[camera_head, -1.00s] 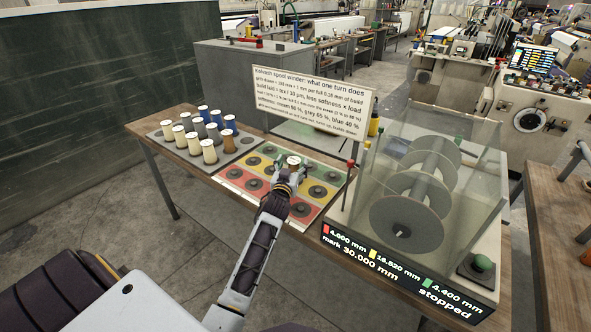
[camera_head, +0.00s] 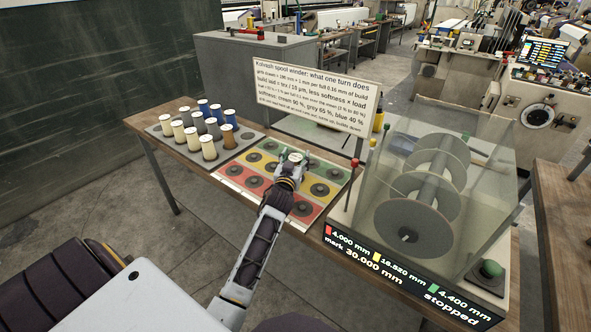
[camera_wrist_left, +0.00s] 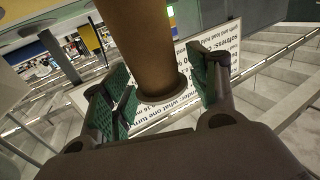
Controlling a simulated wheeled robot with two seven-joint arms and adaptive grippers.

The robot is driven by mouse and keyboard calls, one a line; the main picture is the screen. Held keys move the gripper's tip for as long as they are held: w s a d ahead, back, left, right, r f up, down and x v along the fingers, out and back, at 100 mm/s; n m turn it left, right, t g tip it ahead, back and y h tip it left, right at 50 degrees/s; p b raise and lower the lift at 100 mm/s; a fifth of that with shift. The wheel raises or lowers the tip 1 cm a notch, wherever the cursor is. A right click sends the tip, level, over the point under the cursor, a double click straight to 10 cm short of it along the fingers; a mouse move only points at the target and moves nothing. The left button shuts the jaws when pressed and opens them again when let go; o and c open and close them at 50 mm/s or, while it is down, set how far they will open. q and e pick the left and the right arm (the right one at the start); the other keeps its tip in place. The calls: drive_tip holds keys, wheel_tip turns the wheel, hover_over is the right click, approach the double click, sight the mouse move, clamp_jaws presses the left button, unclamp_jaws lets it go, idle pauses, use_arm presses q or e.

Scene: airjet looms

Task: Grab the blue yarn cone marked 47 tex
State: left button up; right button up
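Three blue cones stand in the back row of the grey tray (camera_head: 238,151): one at the left (camera_head: 203,105), one in the middle (camera_head: 216,111) and one at the right (camera_head: 229,117). Their markings are too small to read. My left gripper (camera_head: 293,162) is over the coloured board, right of the tray and away from the blue cones. In the left wrist view a brown cone (camera_wrist_left: 142,45) stands between its green-padded fingers. I cannot tell whether the pads press on it. My right gripper is not in view.
Cream cones (camera_head: 193,139), grey cones and another brown cone (camera_head: 227,136) share the tray. The coloured board (camera_head: 240,178) has several dark holders. A sign (camera_head: 315,95) stands behind it. The clear-cased winder (camera_head: 425,190) stands close on the right.

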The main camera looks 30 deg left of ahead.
use_arm(q)
drive_tip(key=c, duration=0.5)
drive_tip(key=shift+c, duration=1.3)
drive_tip(key=shift+r, duration=0.65)
wheel_tip(320, 180, up, 4)
drive_tip(key=shift+r+p, duration=0.25)
drive_tip(key=shift+p, duration=0.1)
wheel_tip(320, 180, up, 3)
drive_tip(key=shift+r, duration=0.65)
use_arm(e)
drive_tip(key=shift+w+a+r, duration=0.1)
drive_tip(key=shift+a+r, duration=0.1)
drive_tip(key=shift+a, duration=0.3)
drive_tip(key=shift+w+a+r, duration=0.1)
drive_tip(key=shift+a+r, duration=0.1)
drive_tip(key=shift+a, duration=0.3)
